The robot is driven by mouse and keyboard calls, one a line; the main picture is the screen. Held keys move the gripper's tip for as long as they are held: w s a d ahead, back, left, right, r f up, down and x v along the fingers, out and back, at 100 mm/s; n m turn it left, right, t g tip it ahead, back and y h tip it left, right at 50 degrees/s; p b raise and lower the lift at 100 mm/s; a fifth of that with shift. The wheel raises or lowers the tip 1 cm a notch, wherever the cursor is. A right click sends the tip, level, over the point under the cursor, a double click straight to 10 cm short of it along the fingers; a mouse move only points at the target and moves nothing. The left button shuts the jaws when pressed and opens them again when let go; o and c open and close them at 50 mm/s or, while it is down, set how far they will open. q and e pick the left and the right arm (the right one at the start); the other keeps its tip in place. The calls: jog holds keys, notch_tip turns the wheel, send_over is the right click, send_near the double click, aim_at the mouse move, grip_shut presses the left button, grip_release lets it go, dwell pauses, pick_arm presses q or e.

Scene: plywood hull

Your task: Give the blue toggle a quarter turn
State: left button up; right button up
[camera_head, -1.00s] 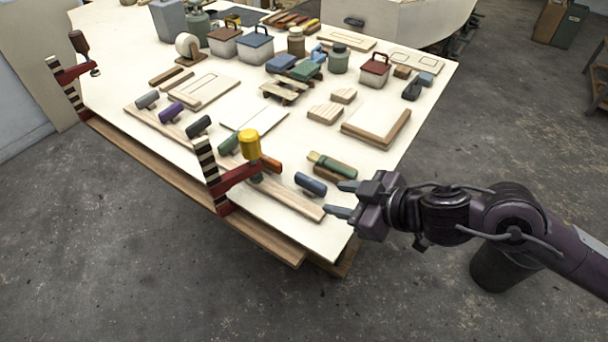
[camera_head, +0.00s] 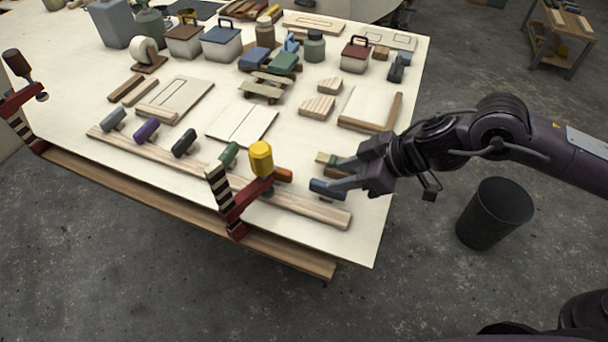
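The blue toggle (camera_head: 323,189) is the rightmost of several coloured toggles on a long wooden strip (camera_head: 297,202) along the table's front edge. It lies with its long side sloping slightly down to the right. My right gripper (camera_head: 338,174) reaches in from the right with its fingers apart. Its nearer finger overlaps the right part of the toggle in the picture; I cannot tell whether they touch. The farther finger is behind the toggle, by a green and tan block (camera_head: 327,158) that it partly hides. My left gripper is not in view.
A wooden-edged board (camera_head: 368,127) lies behind my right gripper. A dark bin (camera_head: 494,213) stands on the floor at right.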

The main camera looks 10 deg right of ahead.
aim_at(322, 183)
jog(key=x, duration=0.5)
jog(key=shift+w+a+f, duration=0.1)
jog(key=shift+f, duration=0.25)
jog(key=shift+w+a+f, duration=0.15)
jog(key=shift+a+f, duration=0.1)
jog(key=shift+a, duration=0.05)
jog(key=shift+f, duration=0.15)
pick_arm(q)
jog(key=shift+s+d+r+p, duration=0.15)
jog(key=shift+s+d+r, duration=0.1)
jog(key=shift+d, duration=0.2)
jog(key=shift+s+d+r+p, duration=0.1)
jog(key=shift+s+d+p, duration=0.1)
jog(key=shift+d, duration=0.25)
pick_arm(e)
grip_shut()
